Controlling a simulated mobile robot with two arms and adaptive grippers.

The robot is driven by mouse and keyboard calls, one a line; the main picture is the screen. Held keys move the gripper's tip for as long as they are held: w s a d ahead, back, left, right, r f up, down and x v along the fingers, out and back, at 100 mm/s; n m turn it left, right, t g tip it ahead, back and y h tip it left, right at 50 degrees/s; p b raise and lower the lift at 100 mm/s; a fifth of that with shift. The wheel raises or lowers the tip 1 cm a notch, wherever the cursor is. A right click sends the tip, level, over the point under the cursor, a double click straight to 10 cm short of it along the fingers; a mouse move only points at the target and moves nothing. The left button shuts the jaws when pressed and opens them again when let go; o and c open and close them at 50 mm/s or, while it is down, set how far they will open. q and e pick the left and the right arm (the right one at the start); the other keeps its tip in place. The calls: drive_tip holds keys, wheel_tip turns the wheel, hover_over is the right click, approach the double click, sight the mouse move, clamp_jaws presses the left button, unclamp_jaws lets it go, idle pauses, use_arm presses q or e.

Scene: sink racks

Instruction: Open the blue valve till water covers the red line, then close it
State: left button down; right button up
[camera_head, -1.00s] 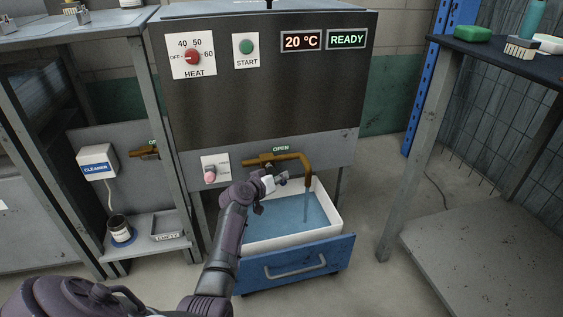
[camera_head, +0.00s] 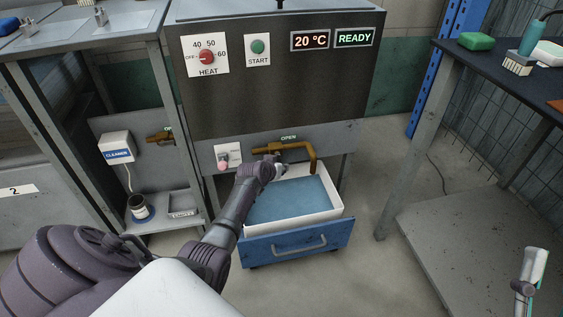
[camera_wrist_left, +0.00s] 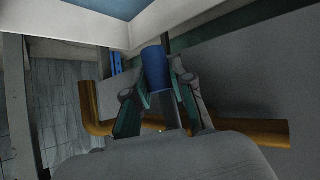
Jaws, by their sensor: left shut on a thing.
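The brass tap pipe (camera_head: 296,147) runs from the cabinet front under the OPEN label and bends down over the white basin (camera_head: 327,214). Blue water (camera_head: 290,200) lies in the basin, and no stream shows below the spout. My left gripper (camera_head: 272,165) is at the valve beside the pipe. In the left wrist view its fingers (camera_wrist_left: 158,92) are shut on the blue valve handle (camera_wrist_left: 155,67). The handle is hidden by the gripper in the head view. I cannot make out the red line. Part of what looks like my right gripper (camera_head: 528,277) shows at lower right, its fingers unclear.
The basin sits in a blue drawer (camera_head: 272,248) with a handle. Left of it stands a shelf with a CLEANER box (camera_head: 116,147) and a jar (camera_head: 139,207). A dark table (camera_head: 510,95) with a brush and green block stands at right. The floor between is clear.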

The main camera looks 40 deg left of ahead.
use_arm(q)
drive_tip(key=shift+s+a+r+g+p, duration=0.15)
drive_tip(key=shift+g+p, duration=0.15)
drive_tip(key=shift+p, duration=0.45)
drive_tip(key=shift+s+a+m+g+y+p, duration=0.15)
drive_tip(key=shift+m+g+y+p, duration=0.2)
drive_tip(key=shift+p, duration=0.25)
drive_tip(key=shift+f, duration=0.2)
use_arm(e)
drive_tip(key=w+d+f+g+h, duration=0.1)
drive_tip(key=w+f+g+h, duration=0.2)
drive_tip(key=f+g, duration=0.6)
drive_tip(key=shift+f, duration=2.15)
drive_tip(key=shift+w, duration=0.1)
use_arm(q)
drive_tip(key=c, duration=1)
unclamp_jaws()
drive_tip(key=shift+s+r, duration=0.1)
drive_tip(key=v, duration=1.1)
drive_tip(key=shift+s+r, duration=0.2)
drive_tip(key=shift+s, duration=0.15)
